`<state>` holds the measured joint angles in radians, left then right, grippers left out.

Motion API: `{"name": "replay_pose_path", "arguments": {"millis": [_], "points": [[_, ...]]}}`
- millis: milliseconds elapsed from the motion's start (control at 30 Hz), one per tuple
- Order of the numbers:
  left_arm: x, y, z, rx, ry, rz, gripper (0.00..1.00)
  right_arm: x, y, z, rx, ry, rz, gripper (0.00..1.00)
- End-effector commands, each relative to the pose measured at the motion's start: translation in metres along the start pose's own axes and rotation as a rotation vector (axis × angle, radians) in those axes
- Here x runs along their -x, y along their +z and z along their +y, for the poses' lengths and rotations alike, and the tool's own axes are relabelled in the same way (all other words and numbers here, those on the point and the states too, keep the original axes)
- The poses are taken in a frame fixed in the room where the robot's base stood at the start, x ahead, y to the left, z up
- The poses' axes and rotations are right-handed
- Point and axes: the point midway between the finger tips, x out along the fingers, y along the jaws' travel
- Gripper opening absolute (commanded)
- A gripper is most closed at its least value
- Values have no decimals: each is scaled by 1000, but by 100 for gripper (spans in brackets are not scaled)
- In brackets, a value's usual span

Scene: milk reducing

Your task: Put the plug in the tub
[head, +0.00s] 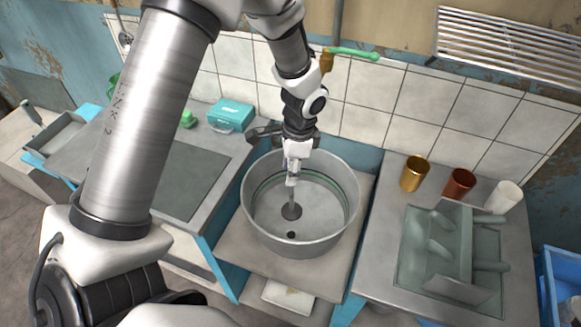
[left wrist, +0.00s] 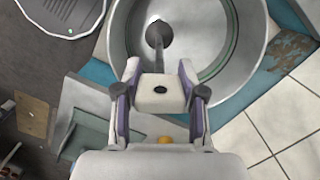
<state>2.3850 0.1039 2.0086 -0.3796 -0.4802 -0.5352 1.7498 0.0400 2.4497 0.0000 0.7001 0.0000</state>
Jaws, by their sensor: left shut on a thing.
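The round metal tub (head: 335,232) stands on the counter in the middle of the head view. The plug is a dark disc on a thin stem (head: 291,211), inside the tub's rim. My left gripper (head: 292,175) reaches down into the tub from above and is shut on the top of the stem. A small dark drain hole (head: 291,235) shows in the tub floor, nearer than the disc and apart from it in this view. I cannot tell whether the disc touches the floor. In the left wrist view the plug (left wrist: 158,32) shows beyond my fingers. My right gripper is out of view.
A tap (head: 265,132) stands behind the tub. A teal box (head: 231,115) sits at the back left. On the right counter are a gold cup (head: 414,174), a brown cup (head: 459,184), a white cup (head: 502,198) and a grey-green dish rack (head: 412,275).

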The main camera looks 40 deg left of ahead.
Motion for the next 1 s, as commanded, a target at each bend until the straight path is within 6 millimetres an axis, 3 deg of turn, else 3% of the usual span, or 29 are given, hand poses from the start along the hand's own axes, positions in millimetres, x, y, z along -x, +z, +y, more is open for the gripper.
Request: {"name": "replay_pose_path", "arguments": {"millis": [33, 300, 1000], "points": [[-12, -2, 0, 0, 0, 0, 0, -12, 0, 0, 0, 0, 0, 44], [-44, -6, 0, 0, 0, 0, 0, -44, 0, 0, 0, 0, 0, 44], [-121, -15, 0, 0, 0, 0, 0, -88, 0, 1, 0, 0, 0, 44]]}}
